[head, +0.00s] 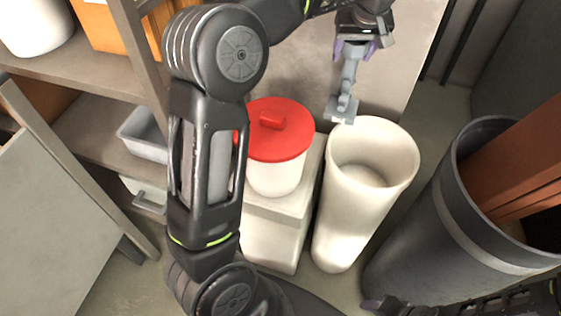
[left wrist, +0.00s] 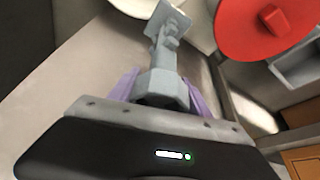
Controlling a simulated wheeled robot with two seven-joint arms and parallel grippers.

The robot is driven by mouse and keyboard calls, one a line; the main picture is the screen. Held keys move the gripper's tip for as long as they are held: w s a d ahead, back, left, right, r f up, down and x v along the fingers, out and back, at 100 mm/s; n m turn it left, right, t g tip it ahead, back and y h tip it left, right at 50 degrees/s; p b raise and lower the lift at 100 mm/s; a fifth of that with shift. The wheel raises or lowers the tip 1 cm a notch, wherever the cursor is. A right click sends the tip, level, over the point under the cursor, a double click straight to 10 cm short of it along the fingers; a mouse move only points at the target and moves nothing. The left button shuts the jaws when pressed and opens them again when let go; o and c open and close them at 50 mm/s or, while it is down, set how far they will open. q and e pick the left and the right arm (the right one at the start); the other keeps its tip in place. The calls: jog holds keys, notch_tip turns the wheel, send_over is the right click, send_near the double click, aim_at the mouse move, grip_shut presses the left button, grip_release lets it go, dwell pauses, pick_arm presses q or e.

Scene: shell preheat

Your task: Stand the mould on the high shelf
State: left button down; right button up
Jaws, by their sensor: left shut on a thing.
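My left gripper (head: 356,48), with purple fingertips, is shut on the mould (head: 347,88), a grey piece with a narrow stem and a flat square end. The flat end points down in the head view, just above the back rim of a tall white bin. In the left wrist view the mould (left wrist: 165,50) extends away from the purple fingers (left wrist: 160,90). The upper shelf board (head: 95,75) at the left carries a white pot and orange boxes. Part of my right arm shows at the lower right; its gripper (head: 380,304) is cut off and its jaws are unclear.
A red-lidded white tub (head: 275,150) stands on a pale block (head: 270,235) beside the open white bin (head: 335,220). A dark bin (head: 430,240) holding brown boards is at the right. Grey trays (head: 142,140) sit on lower shelving. A beige panel (head: 408,55) lies behind the mould.

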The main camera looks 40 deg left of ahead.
pick_arm(q)
jog(key=shift+w+f, duration=0.1)
jog(key=shift+f, duration=0.05)
jog(key=shift+a, duration=0.1)
jog(key=s+a+p, duration=0.1)
jog(key=s+a, duration=0.2)
jog(key=a, duration=0.5)
jog(key=s+a+p, duration=0.2)
jog(key=s+a, duration=0.1)
jog(key=a, duration=0.6)
notch_tip(320, 180, down, 13)
jog(key=shift+f, duration=0.3)
jog(key=shift+f, duration=2.15)
